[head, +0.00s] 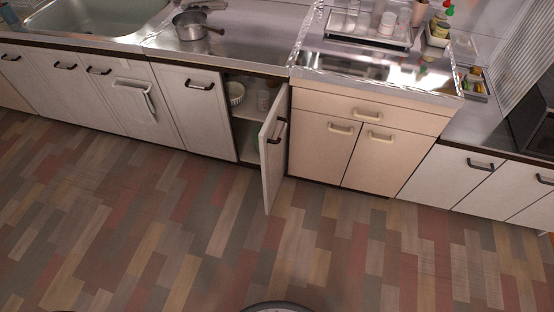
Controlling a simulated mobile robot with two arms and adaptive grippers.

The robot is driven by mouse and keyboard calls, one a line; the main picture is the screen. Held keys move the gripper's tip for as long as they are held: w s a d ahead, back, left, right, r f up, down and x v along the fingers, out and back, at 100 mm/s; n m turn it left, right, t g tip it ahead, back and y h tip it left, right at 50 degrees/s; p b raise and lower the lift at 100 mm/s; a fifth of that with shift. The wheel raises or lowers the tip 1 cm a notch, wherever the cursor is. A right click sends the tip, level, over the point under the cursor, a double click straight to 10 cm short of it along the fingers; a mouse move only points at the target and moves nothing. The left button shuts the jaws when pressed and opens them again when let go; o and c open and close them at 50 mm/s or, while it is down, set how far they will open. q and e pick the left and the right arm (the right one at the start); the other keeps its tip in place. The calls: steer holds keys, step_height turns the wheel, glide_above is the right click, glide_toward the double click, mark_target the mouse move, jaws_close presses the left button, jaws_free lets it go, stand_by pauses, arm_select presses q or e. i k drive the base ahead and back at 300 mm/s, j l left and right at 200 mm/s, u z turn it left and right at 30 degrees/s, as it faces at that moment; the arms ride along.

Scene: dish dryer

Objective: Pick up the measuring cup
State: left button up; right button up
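I cannot pick out a measuring cup with certainty. A metal pot (190,26) with a handle stands on the counter right of the sink. Several clear glasses and white cups (387,24) stand on a rack (372,42) at the back; they are too small to tell apart. Inside the open cabinet, a patterned bowl (236,93) sits on the shelf, and some small items right of it are partly hidden by the door. Neither of my grippers is in view.
A cabinet door (272,152) stands open, sticking out over the floor. The sink (95,18) is at the upper left. A cream cabinet (370,130) stands right of the open one. A dark appliance (536,122) is at the right edge. The wooden floor (190,230) is clear.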

mark_target(262, 96)
steer(key=i+j+u, duration=0.5)
steer(key=i, duration=0.4)
steer(key=i+j+u, duration=0.25)
steer(key=i, duration=0.25)
steer(key=i+u, duration=0.25)
steer(key=i, duration=0.25)
steer(key=z, duration=1.85)
steer(key=j+z, duration=0.2)
steer(key=z, duration=0.2)
steer(key=j+z, duration=0.25)
steer(key=z, duration=0.15)
